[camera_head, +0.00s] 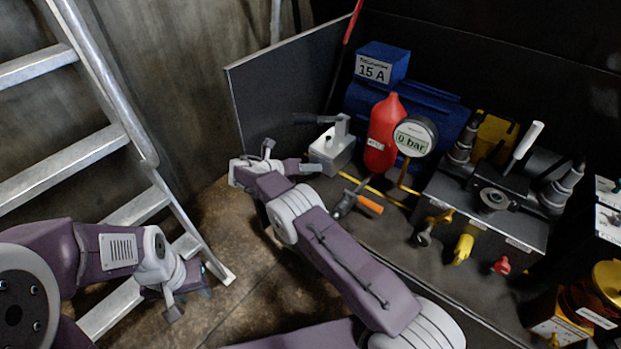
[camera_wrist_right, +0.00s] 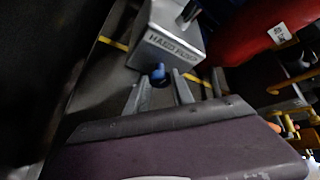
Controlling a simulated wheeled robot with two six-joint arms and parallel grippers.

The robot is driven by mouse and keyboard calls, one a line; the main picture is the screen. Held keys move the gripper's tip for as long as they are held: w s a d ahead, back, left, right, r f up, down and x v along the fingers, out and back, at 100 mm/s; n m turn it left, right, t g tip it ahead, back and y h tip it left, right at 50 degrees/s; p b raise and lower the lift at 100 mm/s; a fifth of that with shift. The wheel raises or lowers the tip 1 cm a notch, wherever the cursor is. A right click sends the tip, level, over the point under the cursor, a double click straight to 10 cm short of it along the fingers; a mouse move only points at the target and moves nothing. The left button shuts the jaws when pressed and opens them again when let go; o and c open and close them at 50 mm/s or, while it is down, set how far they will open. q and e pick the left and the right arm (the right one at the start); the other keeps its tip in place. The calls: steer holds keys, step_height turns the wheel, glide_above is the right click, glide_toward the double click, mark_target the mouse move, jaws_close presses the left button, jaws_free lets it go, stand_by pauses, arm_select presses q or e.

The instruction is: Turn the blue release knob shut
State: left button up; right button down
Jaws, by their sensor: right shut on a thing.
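The blue release knob (camera_wrist_right: 159,76) shows in the right wrist view, low on the front of the grey hand pump (camera_wrist_right: 170,50). My right gripper (camera_wrist_right: 160,90) has one finger on each side of the knob and is shut on it. In the head view the right gripper (camera_head: 312,167) reaches the near left side of the pale hand pump (camera_head: 333,150) from the left; the knob is hidden there. My left gripper (camera_head: 192,290) hangs at the lower left, away from the pump, and its finger opening is unclear.
A red cylinder (camera_head: 384,135) and a gauge reading 0 bar (camera_head: 415,136) stand right of the pump. An orange-handled tool (camera_head: 368,203) lies in front. A valve block (camera_head: 485,205) is at right, a ladder (camera_head: 110,140) at left. The floor between ladder and arm is bare.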

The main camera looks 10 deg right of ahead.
steer(key=shift+w+b, duration=0.1)
steer(key=shift+b, duration=0.3)
steer(key=c, duration=1.4)
jaws_free()
